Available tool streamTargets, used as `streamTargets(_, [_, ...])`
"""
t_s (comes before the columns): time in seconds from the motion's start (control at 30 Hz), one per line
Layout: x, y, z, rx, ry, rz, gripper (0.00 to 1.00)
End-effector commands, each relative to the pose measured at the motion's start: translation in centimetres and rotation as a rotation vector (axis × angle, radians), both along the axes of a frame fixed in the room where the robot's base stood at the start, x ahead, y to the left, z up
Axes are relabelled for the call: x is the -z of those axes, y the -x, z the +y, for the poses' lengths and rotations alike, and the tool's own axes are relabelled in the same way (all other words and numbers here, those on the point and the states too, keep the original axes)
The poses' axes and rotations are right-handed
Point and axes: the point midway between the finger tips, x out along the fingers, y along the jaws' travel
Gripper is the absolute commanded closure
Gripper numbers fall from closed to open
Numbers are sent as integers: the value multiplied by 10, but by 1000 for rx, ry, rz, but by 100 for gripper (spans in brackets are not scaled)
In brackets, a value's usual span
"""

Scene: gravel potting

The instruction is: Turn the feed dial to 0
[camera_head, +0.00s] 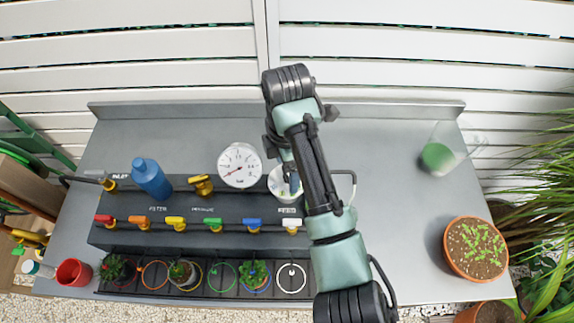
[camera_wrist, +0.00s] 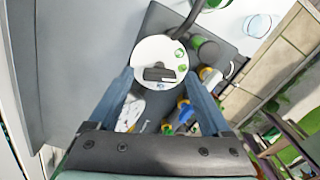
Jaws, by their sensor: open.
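The feed dial (camera_head: 277,184) is a white disc above the FEED label on the dark panel, partly covered by my arm in the head view. In the wrist view the dial (camera_wrist: 152,51) faces me, with green marks on its right side. A dark bar-shaped knob (camera_wrist: 158,74) lies roughly level across its lower middle. My gripper (camera_wrist: 158,80) is open, with one blue-grey finger on each side of the knob. I see a gap between the fingers and the knob; the depth to it is unclear. The number the dial points to is unreadable.
A pressure gauge (camera_head: 239,165) stands left of the dial, beside a yellow valve (camera_head: 201,185) and a blue filter bottle (camera_head: 151,179). Several coloured valves line the panel front, with small pots below. A glass (camera_head: 440,155) and a terracotta pot (camera_head: 474,248) stand right. The bench between is clear.

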Motion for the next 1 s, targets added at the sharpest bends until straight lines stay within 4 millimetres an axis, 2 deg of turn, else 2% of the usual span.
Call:
streamTargets(0.07, [0, 0, 0, 0, 0, 0, 21])
streamTargets(0.5, [0, 0, 0, 0, 0, 0, 100])
streamTargets(0.77, [-1, 0, 0, 22, -1, 1, 100])
streamTargets(1.0, [-4, 0, 1, 133, -2, 1, 100])
